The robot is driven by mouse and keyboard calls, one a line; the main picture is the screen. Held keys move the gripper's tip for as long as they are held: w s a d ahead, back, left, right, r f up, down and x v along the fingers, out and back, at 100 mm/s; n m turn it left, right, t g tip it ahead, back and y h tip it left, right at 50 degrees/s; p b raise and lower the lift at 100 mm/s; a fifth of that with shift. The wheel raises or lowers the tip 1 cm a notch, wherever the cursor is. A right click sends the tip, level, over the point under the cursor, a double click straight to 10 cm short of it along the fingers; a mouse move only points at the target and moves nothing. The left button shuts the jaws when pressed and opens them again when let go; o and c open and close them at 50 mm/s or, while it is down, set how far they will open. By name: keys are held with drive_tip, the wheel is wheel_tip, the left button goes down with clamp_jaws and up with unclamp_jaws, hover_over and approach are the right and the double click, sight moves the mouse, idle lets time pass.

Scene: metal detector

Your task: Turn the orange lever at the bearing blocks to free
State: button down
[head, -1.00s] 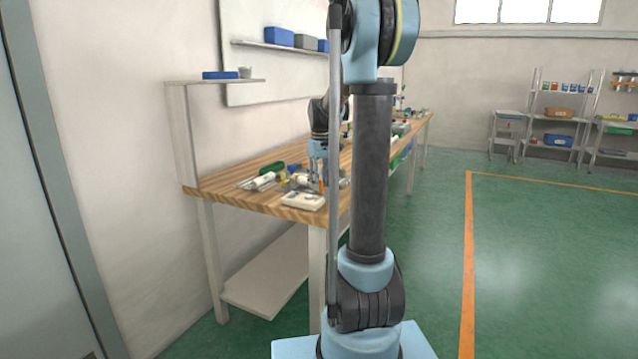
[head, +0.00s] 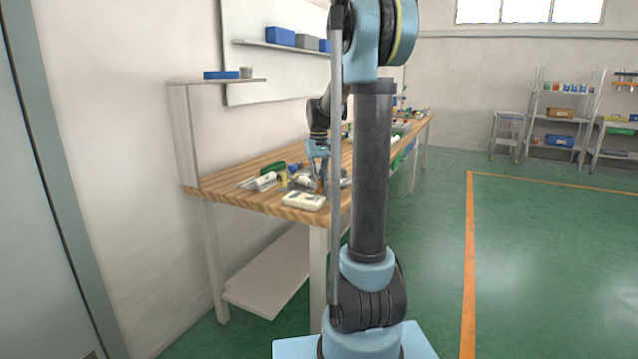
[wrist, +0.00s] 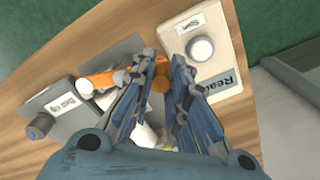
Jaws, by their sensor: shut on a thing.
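The orange lever (wrist: 100,80) lies on a grey plate (wrist: 118,58) in the wrist view, left of and between my fingertips. My gripper (wrist: 161,80) points down at it, and its jaws are shut on the lever's upright orange end, which shows between the fingertips. The fingers hide part of the lever and the bearing blocks, so its exact angle is hard to tell. In the head view my gripper (head: 318,178) is low over the near end of the wooden bench, and the lever is too small to make out.
A cream box (wrist: 205,55) with a round white knob and labels "Span" and "Read…" sits close to the right of my fingers. A grey box (wrist: 60,110) with a dark knob is at left. Other small parts crowd the bench (head: 235,187). The green floor at right is clear.

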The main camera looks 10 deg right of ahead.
drive_tip(key=m, duration=0.2)
drive_tip(key=w+m, duration=0.1)
drive_tip(key=shift+w+a+m, duration=0.2)
drive_tip(key=shift+a+m, duration=0.15)
drive_tip(key=shift+m, duration=0.05)
drive_tip(key=m, duration=0.1)
drive_tip(key=w+m, duration=0.1)
drive_tip(key=shift+a+m, duration=0.1)
drive_tip(key=shift+m, duration=0.3)
drive_tip(key=shift+w+m, duration=0.35)
drive_tip(key=shift+m, duration=0.6)
drive_tip(key=shift+w+m, duration=0.4)
drive_tip(key=shift+m, duration=0.5)
drive_tip(key=shift+w+m, duration=0.35)
drive_tip(key=shift+m, duration=0.6)
drive_tip(key=c, duration=1.5)
unclamp_jaws()
drive_tip(key=shift+r, duration=0.15)
wheel_tip(320, 180, up, 12)
drive_tip(key=shift+w+f, duration=0.1)
drive_tip(key=shift+f, duration=0.05)
